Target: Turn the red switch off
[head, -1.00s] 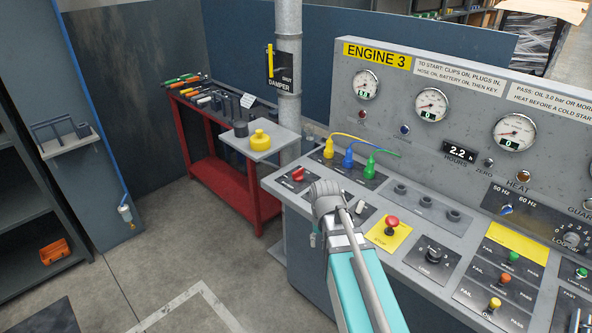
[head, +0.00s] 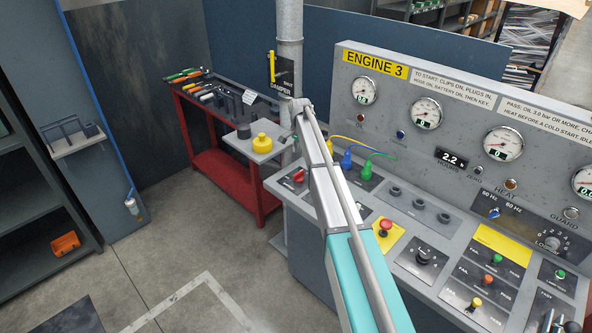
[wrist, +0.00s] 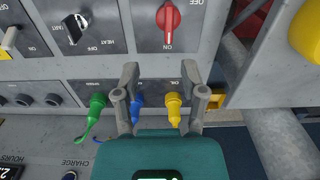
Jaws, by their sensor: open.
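The red switch (head: 299,176) is a rotary knob on a dark plate at the left end of the sloping console. In the wrist view the red switch (wrist: 168,18) is at the top, its handle lined up with the ON label, with OFF up to the right. My gripper (wrist: 160,75) is open and empty. Its fingers are apart from the switch, over the row of plugs. The blue plug (wrist: 137,100) and yellow plug (wrist: 173,103) show between the fingers.
A green plug (head: 366,170) is beside the blue one. A red stop button (head: 386,226) on yellow stands to the right. The upright gauge panel (head: 460,105) rises behind. A grey shelf with a yellow knob (head: 261,142) is left of the console.

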